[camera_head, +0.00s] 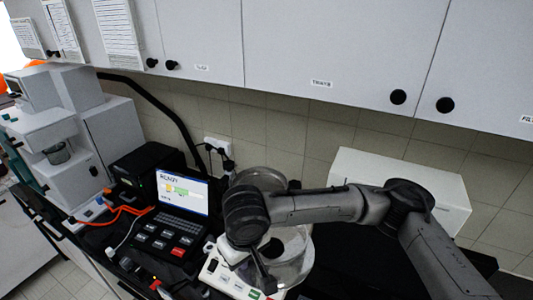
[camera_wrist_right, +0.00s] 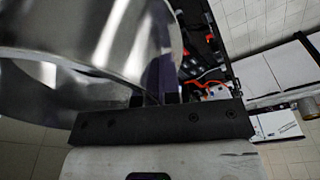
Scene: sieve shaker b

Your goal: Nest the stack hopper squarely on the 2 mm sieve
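My right gripper (camera_head: 264,272) hangs down at the front of a round shiny metal piece (camera_head: 297,262), which looks like the sieve stack or hopper. More metal (camera_head: 262,177) shows behind my wrist. The arm hides much of both, so I cannot separate hopper from 2 mm sieve in the head view. In the right wrist view, a large curved metal body, probably the stack hopper (camera_wrist_right: 90,40), fills the upper left. Its wall comes down to the fingertips (camera_wrist_right: 154,98), which are close together and seem to pinch its edge. My left gripper is not in view.
A laptop-like control unit (camera_head: 182,193) with a lit screen stands left of the metal pieces. A white panel with buttons (camera_head: 228,283) lies in front. A white box (camera_head: 400,185) stands behind my right arm. Wall cabinets (camera_head: 330,45) hang above. White equipment (camera_head: 75,120) stands far left.

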